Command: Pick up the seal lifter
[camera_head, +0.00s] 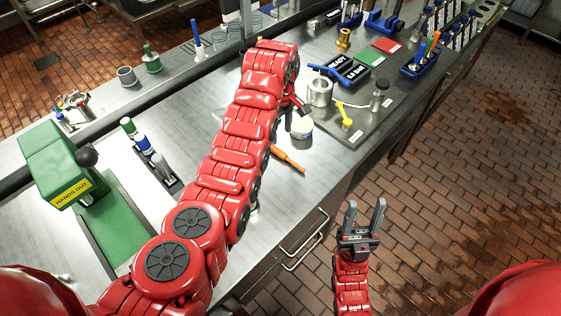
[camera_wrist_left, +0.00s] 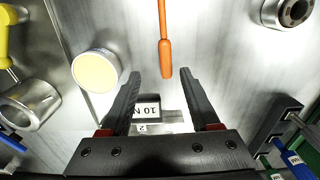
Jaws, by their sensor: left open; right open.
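The seal lifter appears to be the thin tool with an orange handle (camera_head: 288,158). It lies on the metal bench, and its handle also shows in the left wrist view (camera_wrist_left: 165,58) with a thin shaft running up out of frame. My left gripper (camera_head: 293,114) is above the bench, its fingers partly hidden by the arm in the head view. In the left wrist view my left gripper (camera_wrist_left: 158,76) is open and empty, with the handle's end between its fingertips in the picture; the height gap cannot be told. My right gripper (camera_head: 365,208) is open and empty, in front of the bench over the floor.
A round tub with a pale yellow lid (camera_wrist_left: 96,72) stands left of the handle. A metal cylinder (camera_head: 319,93) and a yellow-handled part (camera_head: 344,114) are on a grey plate. A green press (camera_head: 60,165) stands at the left. A block labelled "10 N" (camera_wrist_left: 147,108) is below.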

